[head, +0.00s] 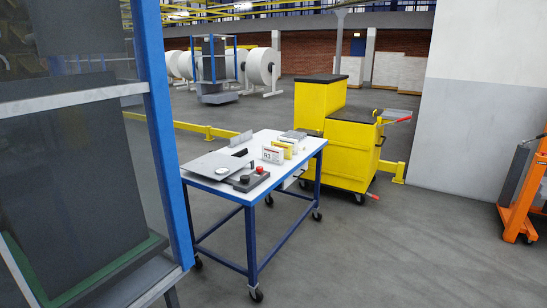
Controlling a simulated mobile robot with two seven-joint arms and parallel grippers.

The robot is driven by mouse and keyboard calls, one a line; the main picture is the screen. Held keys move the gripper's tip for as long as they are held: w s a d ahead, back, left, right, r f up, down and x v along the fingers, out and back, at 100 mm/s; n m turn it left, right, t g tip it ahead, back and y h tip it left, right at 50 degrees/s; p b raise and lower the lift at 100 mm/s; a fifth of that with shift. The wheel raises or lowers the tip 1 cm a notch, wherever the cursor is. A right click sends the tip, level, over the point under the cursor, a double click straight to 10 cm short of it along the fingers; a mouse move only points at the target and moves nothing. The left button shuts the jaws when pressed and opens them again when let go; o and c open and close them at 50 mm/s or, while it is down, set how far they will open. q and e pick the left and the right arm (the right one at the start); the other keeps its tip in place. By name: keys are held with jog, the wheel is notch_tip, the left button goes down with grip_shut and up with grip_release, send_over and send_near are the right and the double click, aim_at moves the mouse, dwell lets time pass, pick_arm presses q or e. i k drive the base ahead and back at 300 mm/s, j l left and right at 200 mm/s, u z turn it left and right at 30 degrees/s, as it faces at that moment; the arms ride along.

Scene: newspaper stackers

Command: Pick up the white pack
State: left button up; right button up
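A small white pack (272,155) with dark lettering and a reddish mark on its front stands upright on a white-topped table with blue legs (229,190). A yellow pack (289,147) stands just behind it to the right, close to it. Whether the two touch is too small to tell. The pack is some way off, near the middle of the picture. Neither of my grippers is in view.
A black control box with a red button (251,180) sits in front of the pack; a grey plate (216,165) lies left. A yellow cart (350,152) stands behind the table. A blue-framed machine (158,110) blocks the left. Floor (400,240) is clear at front right.

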aim_at(272, 154)
jog(key=i+z, duration=0.2)
jog(key=i, duration=0.4)
jog(key=i+z, duration=0.2)
jog(key=i, duration=0.45)
jog(key=i+j+z, duration=0.15)
jog(key=i, duration=0.45)
jog(key=i+j+z, duration=0.2)
jog(key=i, duration=0.4)
